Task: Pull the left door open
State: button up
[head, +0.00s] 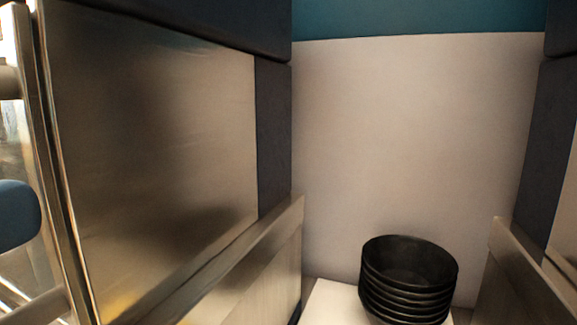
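A brushed steel panel (160,150) fills the left side of the head view. At its left edge is a narrow vertical steel frame (52,150), which looks like a door edge seen nearly side-on. Pale horizontal bars (45,303) stick out from it at the left border and may be handle mounts. I cannot tell from this angle whether the left door is ajar. My gripper is not in view.
A rounded dark blue part (15,215) juts in at the left border; I cannot tell what it belongs to. A stack of several black bowls (410,280) stands on a white surface (330,305) before a pale wall (415,150). Steel panels (525,280) flank it.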

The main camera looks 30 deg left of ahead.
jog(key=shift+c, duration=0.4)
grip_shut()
